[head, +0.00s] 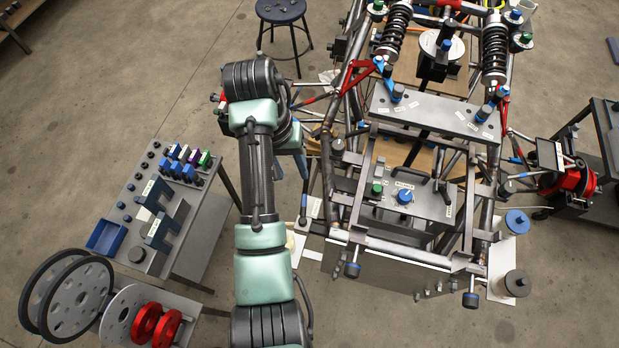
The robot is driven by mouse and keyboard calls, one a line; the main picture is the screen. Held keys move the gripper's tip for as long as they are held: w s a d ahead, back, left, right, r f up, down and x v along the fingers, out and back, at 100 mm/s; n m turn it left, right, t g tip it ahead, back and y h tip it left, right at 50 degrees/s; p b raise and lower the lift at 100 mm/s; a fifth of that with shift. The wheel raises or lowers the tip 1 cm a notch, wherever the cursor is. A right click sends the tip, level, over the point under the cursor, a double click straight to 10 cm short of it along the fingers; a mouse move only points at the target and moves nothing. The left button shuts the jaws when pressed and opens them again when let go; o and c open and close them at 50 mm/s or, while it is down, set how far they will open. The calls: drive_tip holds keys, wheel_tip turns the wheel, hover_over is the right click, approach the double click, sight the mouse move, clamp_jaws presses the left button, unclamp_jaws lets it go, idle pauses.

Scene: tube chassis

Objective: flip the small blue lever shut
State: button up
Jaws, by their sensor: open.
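Several small blue parts show on the tube chassis (340,205), and I cannot tell for sure which one is the small blue lever. A blue knob (405,196) stands on the grey box in the chassis. My arm rises from the bottom and folds over left of the chassis. My gripper (302,203) is small and partly hidden by my arm, just left of the chassis tubes; it is open and apart from these blue parts.
A grey bench (130,230) with blue parts and a blue tray (106,238) stands left. Discs and red rings (147,322) are at lower left. A stool (281,12) stands behind, and a cart with a red hub (572,180) is right. Floor between bench and stool is clear.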

sight(304, 200)
drive_tip(key=f, duration=0.4)
drive_tip(key=d+f+p, duration=0.1)
drive_tip(key=f, duration=0.3)
drive_tip(key=d+f+p, duration=0.1)
drive_tip(key=f, duration=0.3)
drive_tip(key=shift+s+f, duration=0.1)
drive_tip(key=shift+s, duration=0.05)
clamp_jaws()
